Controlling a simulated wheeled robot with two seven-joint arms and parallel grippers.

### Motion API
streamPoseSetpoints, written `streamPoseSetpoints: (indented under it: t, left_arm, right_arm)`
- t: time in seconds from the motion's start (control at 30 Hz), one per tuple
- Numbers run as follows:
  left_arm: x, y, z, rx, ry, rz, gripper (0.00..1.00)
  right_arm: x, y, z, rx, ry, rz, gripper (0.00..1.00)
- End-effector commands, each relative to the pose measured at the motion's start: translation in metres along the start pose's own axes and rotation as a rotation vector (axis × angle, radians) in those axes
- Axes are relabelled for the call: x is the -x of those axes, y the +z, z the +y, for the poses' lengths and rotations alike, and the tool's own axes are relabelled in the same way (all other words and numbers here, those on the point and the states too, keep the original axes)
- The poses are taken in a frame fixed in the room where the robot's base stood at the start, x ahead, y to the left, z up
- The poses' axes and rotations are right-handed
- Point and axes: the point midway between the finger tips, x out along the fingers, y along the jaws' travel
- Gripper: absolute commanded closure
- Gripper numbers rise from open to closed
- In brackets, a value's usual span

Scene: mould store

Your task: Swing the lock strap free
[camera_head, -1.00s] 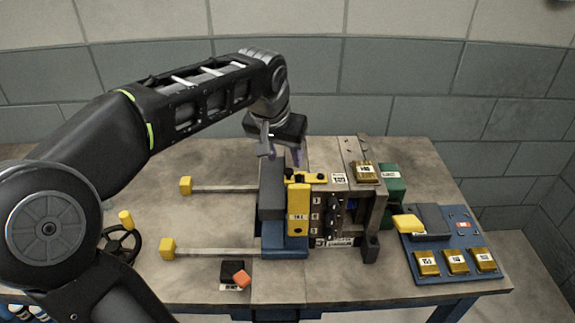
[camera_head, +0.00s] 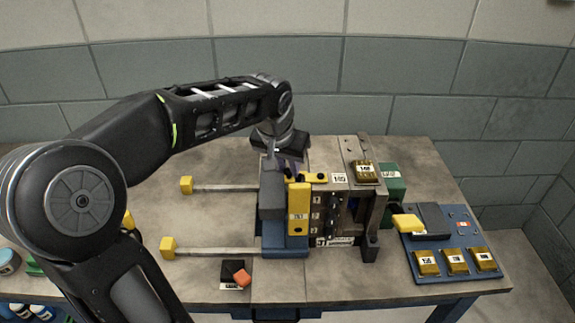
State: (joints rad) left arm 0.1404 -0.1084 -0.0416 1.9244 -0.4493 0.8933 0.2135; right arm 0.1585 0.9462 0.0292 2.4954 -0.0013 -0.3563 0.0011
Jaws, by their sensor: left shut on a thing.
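The yellow lock strap (camera_head: 316,177) with dark knobs lies across the top of the mould block (camera_head: 329,212), running left to right. My left gripper (camera_head: 290,171) comes down from above and is shut on the strap's left end. The arm's wrist and the grey block partly hide the fingertips and the grip. My right gripper does not show.
Two rods with yellow ends (camera_head: 187,185) stick out left of the mould. A blue tray (camera_head: 445,273) with several brass blocks is at the right. A black block with an orange piece (camera_head: 241,278) lies in front. The table (camera_head: 205,220) is bare between the rods.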

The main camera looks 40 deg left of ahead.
Motion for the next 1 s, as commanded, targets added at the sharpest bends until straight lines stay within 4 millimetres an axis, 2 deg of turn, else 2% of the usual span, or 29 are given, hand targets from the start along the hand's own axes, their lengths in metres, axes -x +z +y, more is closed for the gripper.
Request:
streamPoseSetpoints:
  t: [0.03,0.2,1.0]
  left_arm:
    - [0.0001,-0.0001,0.0001,0.0,0.0,0.0,0.86]
    - [0.0002,-0.0001,0.0001,0.0,0.0,0.0,1.0]
    - [0.0003,-0.0002,0.0002,0.0,0.0,0.001,1.0]
  right_arm:
    - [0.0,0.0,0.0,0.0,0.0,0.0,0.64]
    - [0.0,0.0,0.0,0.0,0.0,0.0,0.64]
    - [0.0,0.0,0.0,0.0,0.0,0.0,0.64]
